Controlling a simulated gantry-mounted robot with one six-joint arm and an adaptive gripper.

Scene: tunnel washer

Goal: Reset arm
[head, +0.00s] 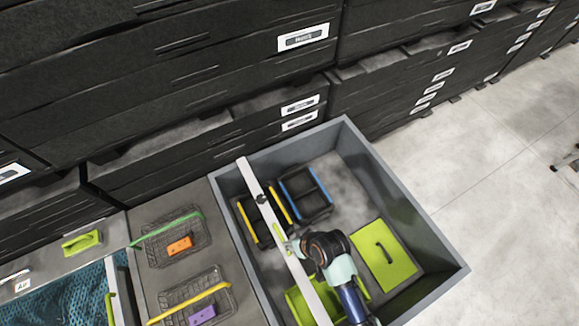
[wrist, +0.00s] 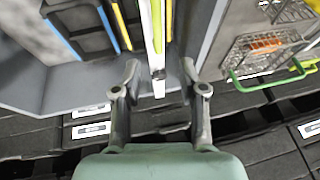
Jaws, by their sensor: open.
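My arm reaches over the grey open-topped tub in the head view, beside the white rail that crosses it. My gripper shows clearly in the wrist view (wrist: 158,75), with its two fingers spread apart and nothing between them. The white rail (wrist: 157,40) runs behind the gap between the fingers; I cannot tell whether it touches them. In the head view the gripper's fingers are small and partly hidden by the arm.
The grey tub (head: 405,190) holds a yellow-edged black tray (head: 258,222), a blue-edged black tray (head: 306,194) and a lime panel with a handle (head: 386,255). Wire baskets (head: 172,240) stand left of it. Black drawers (head: 180,60) line the back.

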